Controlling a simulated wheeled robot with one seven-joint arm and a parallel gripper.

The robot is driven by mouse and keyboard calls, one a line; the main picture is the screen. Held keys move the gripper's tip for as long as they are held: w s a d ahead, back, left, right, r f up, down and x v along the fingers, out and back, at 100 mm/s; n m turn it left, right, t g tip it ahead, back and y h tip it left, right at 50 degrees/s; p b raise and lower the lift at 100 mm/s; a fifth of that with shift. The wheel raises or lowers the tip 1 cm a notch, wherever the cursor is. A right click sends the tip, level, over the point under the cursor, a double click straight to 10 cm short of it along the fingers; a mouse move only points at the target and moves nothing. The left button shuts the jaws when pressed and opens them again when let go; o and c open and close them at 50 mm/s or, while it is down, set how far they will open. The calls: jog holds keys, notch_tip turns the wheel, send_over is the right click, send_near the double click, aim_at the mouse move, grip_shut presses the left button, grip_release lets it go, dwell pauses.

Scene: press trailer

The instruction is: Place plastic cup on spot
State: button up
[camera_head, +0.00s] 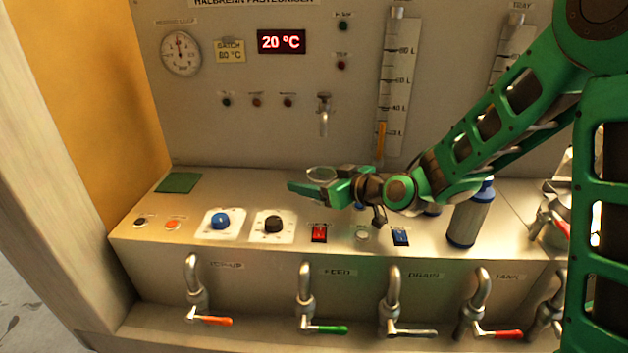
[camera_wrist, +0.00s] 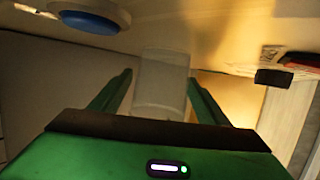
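The clear plastic cup (camera_head: 321,174) shows between my gripper's fingers in the head view. In the wrist view, the pale, see-through cup (camera_wrist: 160,82) fills the gap between the two green fingertips. My gripper (camera_head: 324,182) appears shut on it, above the rear part of the counter. The lower part of the cup is hidden by a finger in the head view. A flat dark green square (camera_head: 179,183), the likely spot, lies bare at the counter's back left, well to the left of my gripper.
The metal counter (camera_head: 225,185) is clear between gripper and green square. A blue knob (camera_head: 221,220), a black knob (camera_head: 273,224) and switches line its front. A grey-blue bottle (camera_head: 469,216) stands right, beneath my arm. A tap (camera_head: 324,115) sticks out from the back panel.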

jog(key=v, duration=1.2)
jog(key=shift+r, duration=0.15)
